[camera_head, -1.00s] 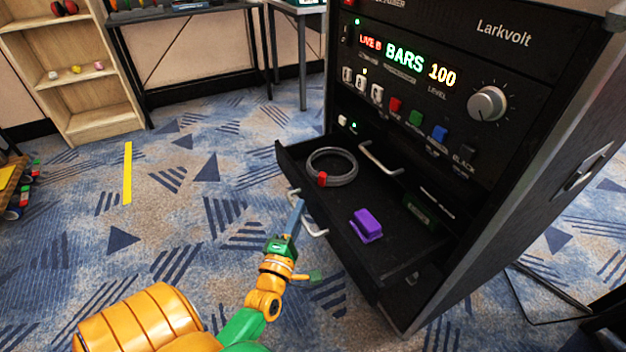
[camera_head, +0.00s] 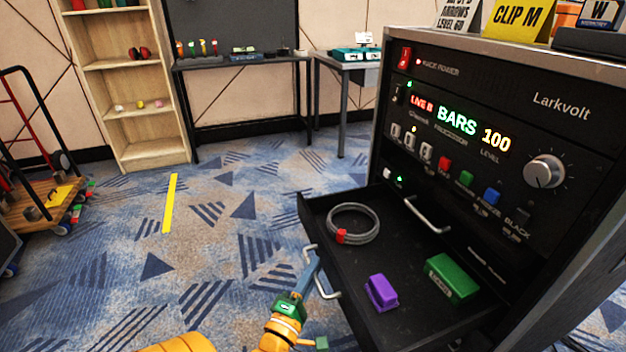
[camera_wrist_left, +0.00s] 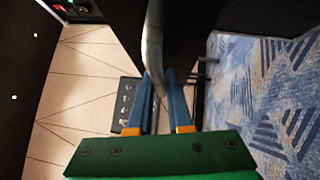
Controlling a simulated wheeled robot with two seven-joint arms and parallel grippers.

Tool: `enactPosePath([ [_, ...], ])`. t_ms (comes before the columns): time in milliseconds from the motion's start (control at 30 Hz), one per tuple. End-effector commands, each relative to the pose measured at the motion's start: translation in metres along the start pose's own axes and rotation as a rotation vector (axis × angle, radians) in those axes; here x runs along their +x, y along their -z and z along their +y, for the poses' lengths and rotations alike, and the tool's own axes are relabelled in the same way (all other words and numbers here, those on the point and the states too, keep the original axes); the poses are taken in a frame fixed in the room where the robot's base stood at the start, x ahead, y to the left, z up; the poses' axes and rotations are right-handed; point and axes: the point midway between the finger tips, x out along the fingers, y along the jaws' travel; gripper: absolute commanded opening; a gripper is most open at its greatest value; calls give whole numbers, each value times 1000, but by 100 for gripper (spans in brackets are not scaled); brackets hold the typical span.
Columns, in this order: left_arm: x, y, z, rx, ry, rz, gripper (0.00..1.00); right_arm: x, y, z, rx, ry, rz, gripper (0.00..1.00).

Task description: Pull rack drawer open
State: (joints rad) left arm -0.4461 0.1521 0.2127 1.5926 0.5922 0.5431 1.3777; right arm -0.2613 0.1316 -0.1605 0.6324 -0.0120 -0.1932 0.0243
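The rack drawer (camera_head: 405,245) stands pulled far out of the black Larkvolt rack (camera_head: 560,120). It holds a coiled grey cable with a red tie (camera_head: 374,228), a purple block (camera_head: 381,292) and a green box (camera_head: 452,278). The drawer's pale front handle (camera_head: 327,294) is on its left side in the head view. My left gripper (camera_head: 314,264) is at this handle. In the left wrist view the handle bar (camera_wrist_left: 154,45) runs between the blue fingertips (camera_wrist_left: 159,78), which are closed on it. My right gripper is not in view.
A second handle (camera_head: 428,216) is on the rack face above the drawer. Open carpet lies left of the drawer, with a yellow floor strip (camera_head: 169,203). A wooden shelf (camera_head: 150,157), a dark table (camera_head: 250,123) and a loaded cart (camera_head: 40,215) stand farther off.

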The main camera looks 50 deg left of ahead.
Motion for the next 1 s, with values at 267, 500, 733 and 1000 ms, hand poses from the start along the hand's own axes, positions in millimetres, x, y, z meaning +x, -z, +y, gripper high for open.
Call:
enactPosePath([
  [267, 0, 0, 0, 0, -1, 0, 45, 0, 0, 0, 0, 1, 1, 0],
  [500, -24, 0, -1, 0, 5, 0, 45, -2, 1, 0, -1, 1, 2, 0],
  [733, -66, 0, -1, 0, 3, 0, 45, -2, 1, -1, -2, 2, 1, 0],
  [1000, -71, 0, 0, -1, -1, 0, 45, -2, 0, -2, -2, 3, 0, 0],
])
